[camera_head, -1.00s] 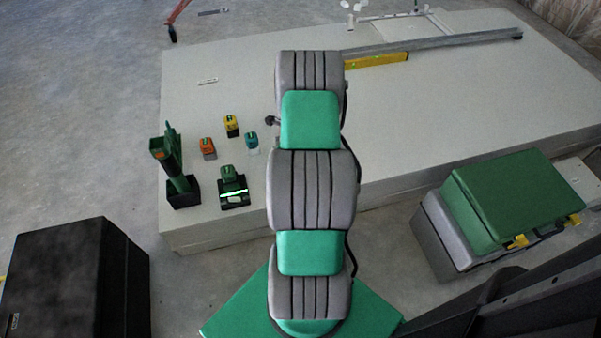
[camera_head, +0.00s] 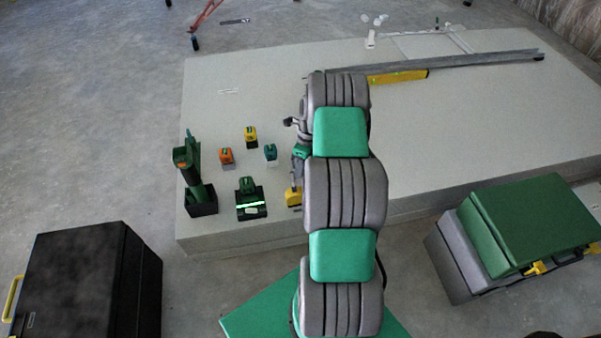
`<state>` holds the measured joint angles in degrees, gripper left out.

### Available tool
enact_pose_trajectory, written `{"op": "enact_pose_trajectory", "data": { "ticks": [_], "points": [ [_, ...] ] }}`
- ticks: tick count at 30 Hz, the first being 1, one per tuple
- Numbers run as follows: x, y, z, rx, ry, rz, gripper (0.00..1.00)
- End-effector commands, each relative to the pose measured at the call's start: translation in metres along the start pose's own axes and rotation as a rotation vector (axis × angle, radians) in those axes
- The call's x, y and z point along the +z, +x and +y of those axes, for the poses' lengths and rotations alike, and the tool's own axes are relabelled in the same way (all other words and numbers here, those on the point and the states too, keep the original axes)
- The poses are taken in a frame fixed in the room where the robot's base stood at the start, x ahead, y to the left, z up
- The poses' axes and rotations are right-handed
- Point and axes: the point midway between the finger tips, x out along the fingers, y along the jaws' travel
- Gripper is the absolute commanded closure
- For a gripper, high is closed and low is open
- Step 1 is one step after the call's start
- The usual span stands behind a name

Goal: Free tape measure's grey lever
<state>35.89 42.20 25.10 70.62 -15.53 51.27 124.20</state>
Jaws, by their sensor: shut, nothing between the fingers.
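A small yellow object (camera_head: 293,197), probably the tape measure, sits on the light panel stack (camera_head: 225,225), close against the left side of my arm. My arm hides part of it, and its grey lever cannot be made out. My gripper (camera_head: 296,181) shows only in part, a slim grey shape left of the arm, pointing down right at the yellow object. It is shut and empty. Whether its tips touch the object or the lever cannot be told.
Left of it are small orange (camera_head: 226,155), yellow (camera_head: 251,134) and teal (camera_head: 270,152) blocks, a green device (camera_head: 248,195) and a tall green tool (camera_head: 187,160) in a black holder. A yellow level (camera_head: 400,77) lies behind. The right half is largely clear.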

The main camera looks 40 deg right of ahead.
Motion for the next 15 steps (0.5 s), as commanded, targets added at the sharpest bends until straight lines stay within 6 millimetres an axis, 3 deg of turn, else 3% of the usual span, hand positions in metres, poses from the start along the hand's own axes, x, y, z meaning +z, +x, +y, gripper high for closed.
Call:
{"op": "enact_pose_trajectory", "data": {
  "ticks": [10, 15],
  "points": [
    [-0.002, -0.002, 0.0, 0.0, 0.0, 0.0, 1.0],
    [-0.017, -0.015, -0.001, 0.001, -0.004, 0.001, 1.0]
  ]
}}
